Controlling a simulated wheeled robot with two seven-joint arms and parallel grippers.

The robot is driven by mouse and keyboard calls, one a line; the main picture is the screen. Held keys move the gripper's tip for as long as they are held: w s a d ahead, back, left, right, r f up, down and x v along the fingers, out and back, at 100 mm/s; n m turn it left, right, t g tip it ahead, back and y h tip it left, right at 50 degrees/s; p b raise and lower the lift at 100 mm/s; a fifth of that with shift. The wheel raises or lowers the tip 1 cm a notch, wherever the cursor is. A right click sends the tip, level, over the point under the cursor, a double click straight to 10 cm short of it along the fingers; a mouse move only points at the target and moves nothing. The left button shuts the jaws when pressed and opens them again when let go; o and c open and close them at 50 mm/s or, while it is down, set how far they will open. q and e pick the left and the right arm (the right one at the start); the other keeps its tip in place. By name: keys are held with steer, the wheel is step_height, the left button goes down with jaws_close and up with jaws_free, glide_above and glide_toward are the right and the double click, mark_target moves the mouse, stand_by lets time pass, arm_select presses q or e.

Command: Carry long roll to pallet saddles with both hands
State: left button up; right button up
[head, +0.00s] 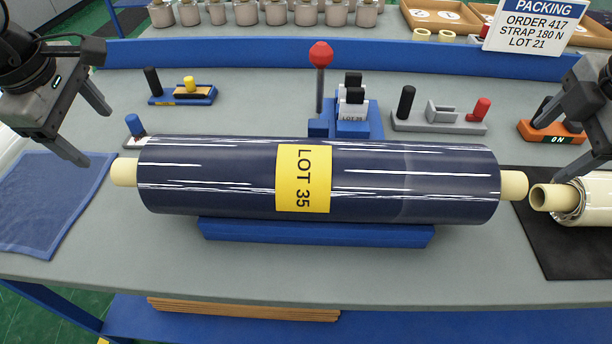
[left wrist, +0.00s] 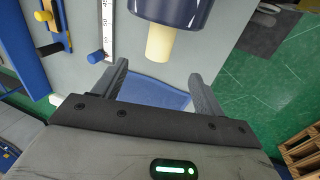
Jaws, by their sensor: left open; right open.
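The long roll (head: 235,175) is wrapped in dark blue film with a yellow LOT 35 label. It lies level in a blue cradle (head: 315,235) on the grey table, with a cream core stub at each end. My left gripper (head: 97,137) is open and empty, just left of and above the left stub (head: 124,172). In the left wrist view that stub (left wrist: 160,42) lies ahead, between the lines of the open fingers (left wrist: 157,72). My right gripper (head: 550,148) is open and empty, above and right of the right stub (head: 513,185). No saddles are clearly visible.
A pale roll (head: 595,198) lies on a black mat at right, close to the right stub. A blue cloth (head: 50,195) lies at left. Behind the roll stand a red-knobbed lever (head: 320,60) and small fixtures. Wooden slats (left wrist: 302,152) stand on the green floor.

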mark_target(127, 164)
arm_select(q)
steer(key=x, duration=1.4)
steer(key=shift+f, duration=0.2)
arm_select(e)
steer(key=x, duration=1.4)
steer(key=shift+f, duration=0.2)
arm_select(q)
jaws_close()
arm_select(e)
jaws_close()
arm_select(q)
steer(key=shift+w+r, duration=0.15)
steer(key=shift+r, duration=0.15)
arm_select(e)
steer(key=shift+w+r, duration=0.15)
steer(key=shift+r, duration=0.2)
